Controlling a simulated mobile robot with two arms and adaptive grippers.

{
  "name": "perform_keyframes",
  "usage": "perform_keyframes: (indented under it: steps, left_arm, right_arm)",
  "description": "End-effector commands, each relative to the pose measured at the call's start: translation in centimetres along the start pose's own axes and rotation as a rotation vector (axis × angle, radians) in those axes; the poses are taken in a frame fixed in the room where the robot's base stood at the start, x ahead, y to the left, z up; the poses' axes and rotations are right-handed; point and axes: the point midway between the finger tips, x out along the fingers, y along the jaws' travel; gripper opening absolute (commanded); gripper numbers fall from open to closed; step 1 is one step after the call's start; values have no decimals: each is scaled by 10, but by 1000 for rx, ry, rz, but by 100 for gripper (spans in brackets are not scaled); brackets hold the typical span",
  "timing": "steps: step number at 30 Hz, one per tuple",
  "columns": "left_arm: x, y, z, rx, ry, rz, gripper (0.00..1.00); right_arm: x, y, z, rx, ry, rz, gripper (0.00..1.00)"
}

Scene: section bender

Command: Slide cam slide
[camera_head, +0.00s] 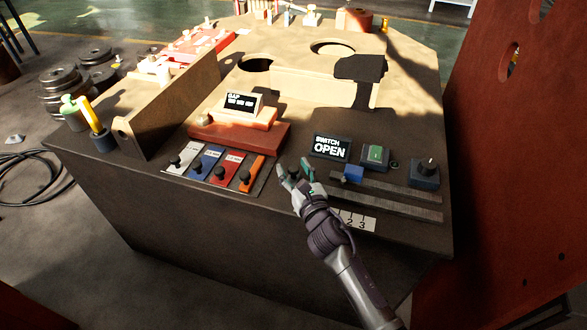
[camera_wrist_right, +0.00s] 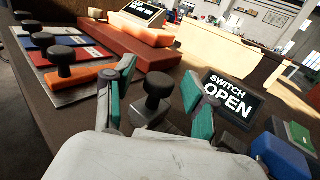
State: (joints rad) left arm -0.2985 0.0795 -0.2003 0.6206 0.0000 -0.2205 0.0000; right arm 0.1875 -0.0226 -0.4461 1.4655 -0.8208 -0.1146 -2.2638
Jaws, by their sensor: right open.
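My right gripper (camera_head: 291,177) is at the front edge of the bench top, right of the coloured lever plates. In the right wrist view its teal-padded fingers (camera_wrist_right: 155,92) are open, with a black knob (camera_wrist_right: 159,86) between them. The pads appear apart from the knob. In the head view my gripper partly hides this knob. A blue block (camera_head: 353,173) sits at the left end of two dark rails (camera_head: 400,190); it also shows at the right wrist view's lower right (camera_wrist_right: 281,156). No label shows which part is the cam slide. My left gripper is out of view.
Coloured plates with black knobs (camera_head: 220,172) lie just left of my gripper. A "SWITCH OPEN" sign (camera_head: 331,147), a green button box (camera_head: 375,156) and a dark knob box (camera_head: 425,173) stand to the right. A numbered scale (camera_head: 357,221) is on the front edge.

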Motion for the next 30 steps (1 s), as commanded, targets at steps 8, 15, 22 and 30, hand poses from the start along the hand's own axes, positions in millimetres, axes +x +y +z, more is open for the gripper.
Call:
perform_keyframes:
  steps: [8,15,22,30]
  left_arm:
    - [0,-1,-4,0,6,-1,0]
    - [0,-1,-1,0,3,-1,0]
    - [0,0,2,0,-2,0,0]
    - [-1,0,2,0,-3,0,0]
  right_arm:
    - [4,0,0,0,0,0,56]
    - [4,0,0,0,0,0,26]
    - [3,0,0,0,1,0,0]
    - [2,-3,0,0,1,0,0]
